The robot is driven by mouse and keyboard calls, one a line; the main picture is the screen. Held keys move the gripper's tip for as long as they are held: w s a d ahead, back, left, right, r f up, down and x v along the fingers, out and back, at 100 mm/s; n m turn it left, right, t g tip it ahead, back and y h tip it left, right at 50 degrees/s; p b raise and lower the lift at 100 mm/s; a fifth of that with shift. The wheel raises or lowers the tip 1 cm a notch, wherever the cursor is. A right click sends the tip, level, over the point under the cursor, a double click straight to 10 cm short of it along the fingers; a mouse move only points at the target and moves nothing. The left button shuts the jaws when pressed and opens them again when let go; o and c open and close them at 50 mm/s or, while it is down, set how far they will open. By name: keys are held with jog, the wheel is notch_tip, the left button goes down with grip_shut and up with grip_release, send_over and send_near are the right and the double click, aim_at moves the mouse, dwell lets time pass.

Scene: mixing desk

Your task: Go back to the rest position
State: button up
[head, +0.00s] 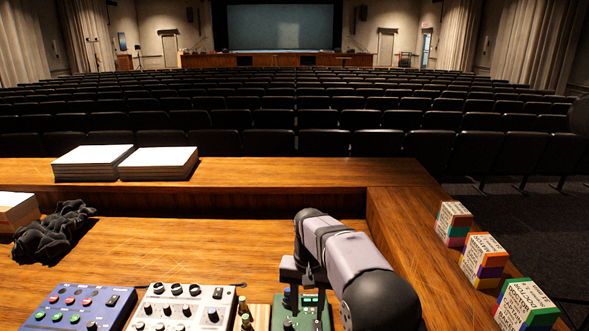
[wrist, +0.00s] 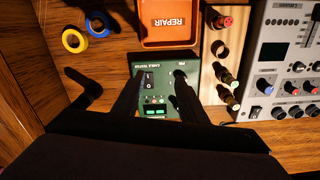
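My gripper (wrist: 161,82) shows in the wrist view as two dark fingers standing apart, with nothing visible between them but the green box below. In the head view my gripper (head: 303,282) is partly hidden by my own arm link and points down over the desk. Below it is the green cable tester (wrist: 154,86), which also shows in the head view (head: 312,318). I cannot tell the exact height of the fingertips above it.
An orange tray marked REPAIR (wrist: 168,38) lies beyond the tester. A wooden block with several plugs (wrist: 208,92) and a white mixer (head: 185,307) stand beside it. Tape rolls (wrist: 74,40), a blue mixer (head: 72,308), black gloves (head: 50,237) and cubes (head: 484,262) lie around.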

jog(key=s+d+f, duration=0.1)
jog(key=s+d, duration=0.3)
jog(key=s, duration=0.5)
jog(key=s+d+f+n, duration=0.1)
jog(key=s+d, duration=0.2)
jog(key=s, duration=0.6)
jog(key=s+d+f+n, duration=0.1)
jog(key=s+d, duration=0.3)
jog(key=s, duration=0.6)
jog(key=shift+d+f, duration=0.15)
jog(key=shift+d, duration=0.15)
